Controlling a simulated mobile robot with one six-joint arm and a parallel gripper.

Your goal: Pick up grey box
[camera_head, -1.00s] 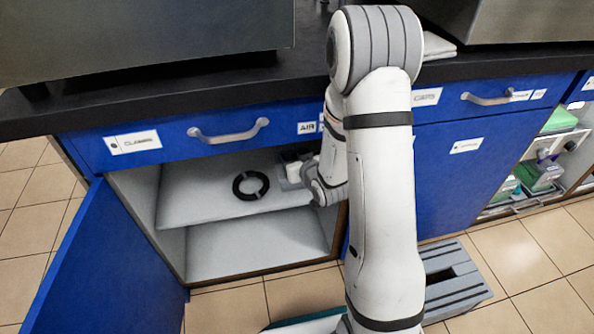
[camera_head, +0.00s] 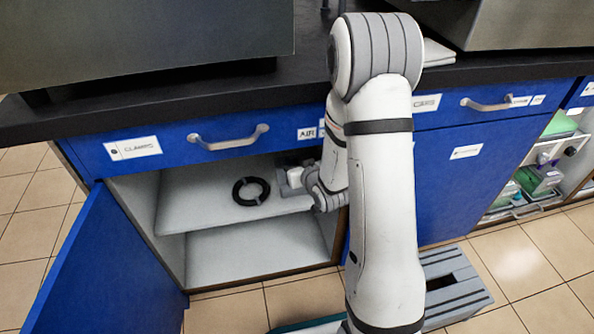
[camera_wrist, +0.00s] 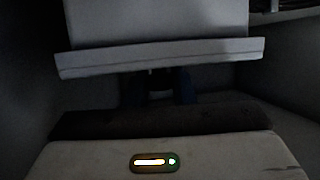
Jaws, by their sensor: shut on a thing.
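The grey box (camera_head: 283,183) is at the right end of the upper shelf inside the open cabinet, mostly hidden in the head view by my gripper (camera_head: 296,178) and wrist. In the wrist view a pale grey box (camera_wrist: 157,58) with a wide rim fills the top, just ahead of my gripper (camera_wrist: 160,88). My gripper is shut on the grey box. The fingertips are dark and hard to make out. Whether the box is clear of the shelf cannot be told.
A black ring (camera_head: 251,191) lies on the upper shelf (camera_head: 190,205), left of the gripper. The blue cabinet door (camera_head: 110,265) stands open at the left. A drawer with a handle (camera_head: 228,138) is just above. A grey step stool (camera_head: 455,285) stands on the floor at the right.

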